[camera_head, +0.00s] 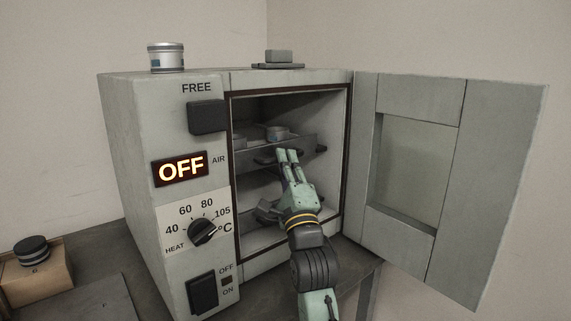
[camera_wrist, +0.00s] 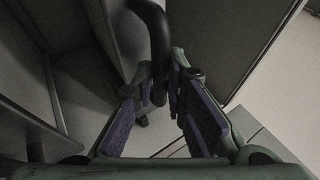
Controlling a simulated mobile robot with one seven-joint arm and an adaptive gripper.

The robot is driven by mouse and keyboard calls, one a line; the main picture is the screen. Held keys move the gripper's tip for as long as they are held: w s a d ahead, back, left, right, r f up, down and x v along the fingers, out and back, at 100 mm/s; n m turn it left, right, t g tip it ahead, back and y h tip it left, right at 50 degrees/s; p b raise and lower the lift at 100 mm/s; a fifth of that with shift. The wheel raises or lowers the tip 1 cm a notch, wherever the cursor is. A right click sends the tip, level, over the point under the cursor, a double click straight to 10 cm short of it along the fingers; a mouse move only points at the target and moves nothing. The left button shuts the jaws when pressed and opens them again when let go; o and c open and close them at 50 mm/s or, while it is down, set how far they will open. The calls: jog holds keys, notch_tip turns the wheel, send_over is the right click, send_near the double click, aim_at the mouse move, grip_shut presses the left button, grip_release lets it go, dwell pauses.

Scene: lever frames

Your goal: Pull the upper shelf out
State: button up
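My gripper (camera_head: 288,154) reaches into the open oven at the shelf's front. In the wrist view its purple-padded fingers (camera_wrist: 160,85) stand on either side of the bar, close against it, and appear shut on it. My fingers and arm hide part of the handle and the shelf below.
The oven door (camera_head: 447,185) stands wide open to the right. A lower shelf (camera_head: 262,190) lies beneath, partly behind my arm. A tin (camera_head: 166,57) and a small weight-like block (camera_head: 278,57) stand on the oven. A brown box (camera_head: 38,277) sits at the lower left.

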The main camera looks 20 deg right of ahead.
grip_shut()
dwell(0.4)
